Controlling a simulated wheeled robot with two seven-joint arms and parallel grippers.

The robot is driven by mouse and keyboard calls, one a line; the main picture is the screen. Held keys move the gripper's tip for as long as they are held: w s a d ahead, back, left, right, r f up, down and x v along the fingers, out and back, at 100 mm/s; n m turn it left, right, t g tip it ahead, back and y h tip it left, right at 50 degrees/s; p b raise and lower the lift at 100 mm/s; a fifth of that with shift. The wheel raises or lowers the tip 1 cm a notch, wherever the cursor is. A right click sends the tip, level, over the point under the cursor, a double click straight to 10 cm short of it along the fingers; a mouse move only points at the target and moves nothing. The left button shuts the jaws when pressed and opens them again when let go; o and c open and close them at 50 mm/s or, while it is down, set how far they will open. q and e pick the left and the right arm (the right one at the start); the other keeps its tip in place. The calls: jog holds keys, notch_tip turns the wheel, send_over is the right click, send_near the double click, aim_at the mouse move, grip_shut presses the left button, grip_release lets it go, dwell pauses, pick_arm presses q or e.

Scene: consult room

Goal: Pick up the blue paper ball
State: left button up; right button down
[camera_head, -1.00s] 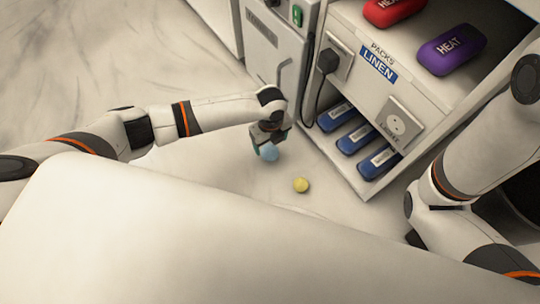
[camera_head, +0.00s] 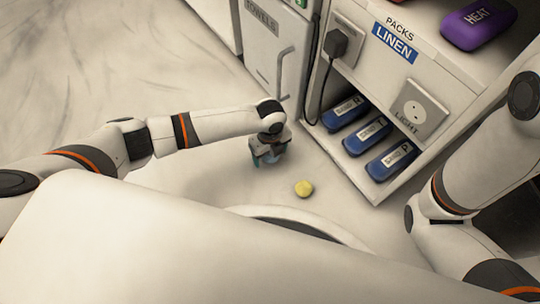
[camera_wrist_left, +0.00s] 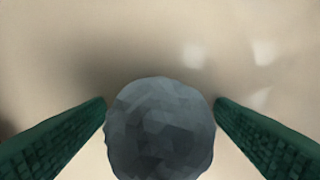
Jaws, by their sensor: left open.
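The blue paper ball (camera_wrist_left: 160,130) looks grey-blue and faceted in the left wrist view. It sits between the two green fingers of my left gripper (camera_wrist_left: 160,120), which are apart on either side of it. I cannot tell whether either finger touches it. In the head view my left gripper (camera_head: 268,158) points down at the floor and hides most of the ball; a little blue (camera_head: 272,158) shows between its fingers. My right arm shows at the right, but its gripper is out of view.
A yellow ball (camera_head: 304,188) lies on the floor to the right of my left gripper. A shelf unit (camera_head: 385,90) with blue packs (camera_head: 367,135) on its low shelf stands behind it. A black cord (camera_head: 320,80) hangs from a plug. Floor at upper left is clear.

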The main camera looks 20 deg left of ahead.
pick_arm(q)
jog(key=shift+r, duration=0.1)
jog(key=c, duration=1.1)
jog(key=shift+o, duration=0.2)
